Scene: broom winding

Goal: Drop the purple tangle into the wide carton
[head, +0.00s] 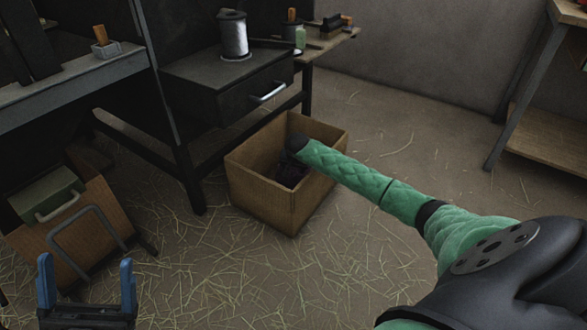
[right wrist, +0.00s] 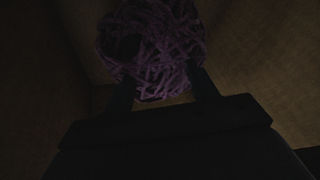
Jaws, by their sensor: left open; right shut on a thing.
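The wide carton (head: 258,198) is an open brown cardboard box on the floor in the middle of the head view. My right arm reaches over its right side and down into it. In the right wrist view my right gripper (right wrist: 163,90) is shut on the purple tangle (right wrist: 160,45), a round ball of wound strands, with carton walls around it. The tangle also shows dimly inside the carton in the head view (head: 289,174). Whether it touches the carton's bottom is too dark to tell. My left gripper (head: 87,284), with blue fingers, is open and empty at the lower left.
A dark workbench with a drawer (head: 235,95) stands behind the carton, bearing a spool of wire (head: 233,36). Straw litters the floor; the floor right of the carton is free.

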